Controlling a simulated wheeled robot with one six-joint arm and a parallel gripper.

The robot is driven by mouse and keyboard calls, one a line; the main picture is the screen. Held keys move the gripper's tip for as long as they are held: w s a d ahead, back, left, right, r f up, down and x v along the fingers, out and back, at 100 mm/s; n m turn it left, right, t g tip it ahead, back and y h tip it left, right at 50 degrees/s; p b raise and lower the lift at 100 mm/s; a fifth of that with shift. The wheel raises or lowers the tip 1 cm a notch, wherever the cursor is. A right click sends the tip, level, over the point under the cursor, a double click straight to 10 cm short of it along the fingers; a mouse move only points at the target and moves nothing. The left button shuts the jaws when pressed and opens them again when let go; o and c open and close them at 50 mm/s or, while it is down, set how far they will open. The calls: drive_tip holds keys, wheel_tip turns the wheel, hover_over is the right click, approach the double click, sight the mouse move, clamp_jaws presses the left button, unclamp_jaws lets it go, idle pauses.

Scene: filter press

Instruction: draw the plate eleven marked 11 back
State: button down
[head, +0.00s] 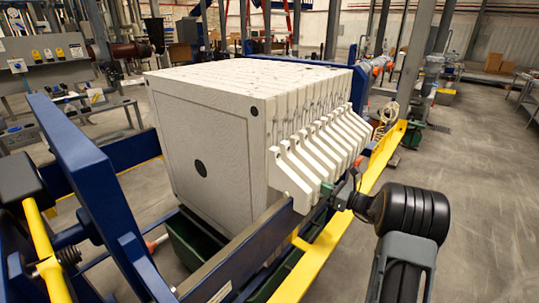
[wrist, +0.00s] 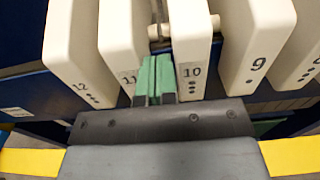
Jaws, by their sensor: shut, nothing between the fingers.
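Plate eleven's white handle (wrist: 120,35) is left of centre in the wrist view, its "11" and dots partly covered by my gripper. My gripper (wrist: 155,78) has its green fingers shut together, in front of the gap between plate eleven and plate ten (wrist: 190,40). Nothing is seen between the fingers; whether they touch either handle I cannot tell. In the head view my gripper (head: 345,190) is at the near end of the row of handles. Plate eleven cannot be singled out there.
Plate twelve (wrist: 70,45) is left of eleven; plate nine (wrist: 257,45) is right of ten. The white plate stack (head: 215,150) stands in a blue frame (head: 85,180). A yellow rail (head: 390,145) runs beside the handles. Open floor (head: 480,190) lies to the right.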

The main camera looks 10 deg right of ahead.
sight(306, 205)
drive_tip(key=shift+w+a, duration=0.25)
idle(0.3)
drive_tip(key=shift+s+a, duration=1.95)
drive_tip(key=shift+a, duration=0.2)
drive_tip(key=shift+s+a, duration=1.9)
drive_tip(key=shift+a, duration=0.2)
drive_tip(key=w+d+v, duration=0.1)
drive_tip(key=v, duration=0.7)
drive_tip(key=shift+d, duration=0.2)
